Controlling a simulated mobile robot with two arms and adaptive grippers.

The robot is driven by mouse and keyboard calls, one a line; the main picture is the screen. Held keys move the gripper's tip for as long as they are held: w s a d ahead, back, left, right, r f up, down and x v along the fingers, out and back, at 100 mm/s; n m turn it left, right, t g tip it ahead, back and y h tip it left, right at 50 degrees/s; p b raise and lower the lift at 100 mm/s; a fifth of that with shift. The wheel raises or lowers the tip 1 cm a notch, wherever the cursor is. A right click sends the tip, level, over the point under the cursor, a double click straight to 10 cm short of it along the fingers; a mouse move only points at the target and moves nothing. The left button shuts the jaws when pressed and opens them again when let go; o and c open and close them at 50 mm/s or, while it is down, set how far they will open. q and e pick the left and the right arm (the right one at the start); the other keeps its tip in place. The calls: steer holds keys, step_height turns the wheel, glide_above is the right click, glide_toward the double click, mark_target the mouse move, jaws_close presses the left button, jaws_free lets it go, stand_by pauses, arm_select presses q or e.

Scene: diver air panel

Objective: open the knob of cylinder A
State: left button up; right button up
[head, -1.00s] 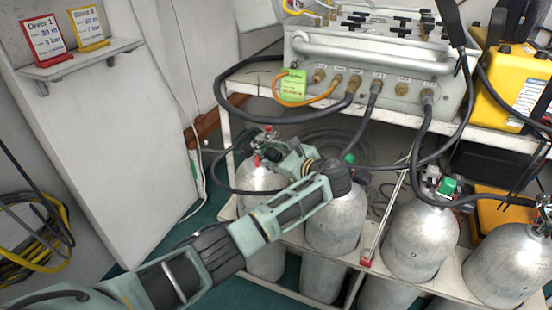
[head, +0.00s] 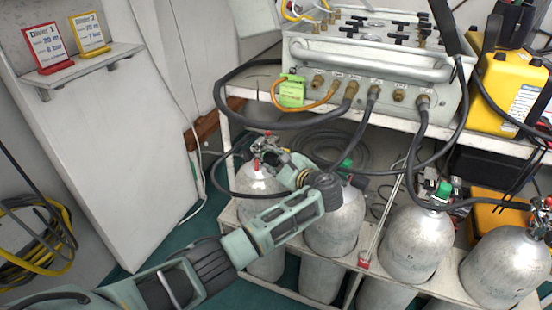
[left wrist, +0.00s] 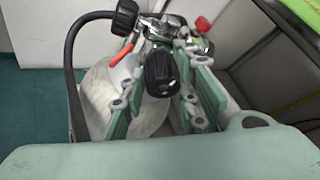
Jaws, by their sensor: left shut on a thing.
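The leftmost silver cylinder (head: 262,183) stands in the rack with a valve on top. No letter is readable on it, so I cannot confirm from a label that it is cylinder A. In the left wrist view a black ribbed knob (left wrist: 161,73) on this valve sits between the fingers of my left gripper (left wrist: 158,100). The gripper is shut on the knob. In the head view my left gripper (head: 281,157) reaches the valve from the right, and its hand hides the knob. A red lever (left wrist: 121,54) is beside the knob. My right gripper is not in view.
More cylinders (head: 418,240) stand to the right in the white rack. A metal air panel (head: 375,75) sits above with black hoses (head: 421,140) hanging down. A second black knob (left wrist: 125,18) and a hose are left of the held knob.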

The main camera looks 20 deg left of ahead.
arm_select(q)
steer(key=shift+s+a+f+n, duration=0.1)
steer(key=shift+s+f+n, duration=0.2)
steer(key=shift+f, duration=0.1)
steer(key=shift+n+t, duration=0.3)
steer(key=shift+f, duration=0.1)
steer(key=shift+f+n+t, duration=0.1)
steer(key=shift+n+t, duration=0.3)
steer(key=shift+n, duration=0.2)
steer(key=shift+n+b, duration=0.35)
steer(key=shift+n, duration=0.05)
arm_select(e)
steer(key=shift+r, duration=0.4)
arm_select(q)
steer(key=o, duration=1)
steer(key=shift+a, duration=0.1)
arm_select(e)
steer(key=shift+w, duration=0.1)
arm_select(q)
steer(key=shift+w+r, duration=0.1)
steer(key=shift+r, duration=0.1)
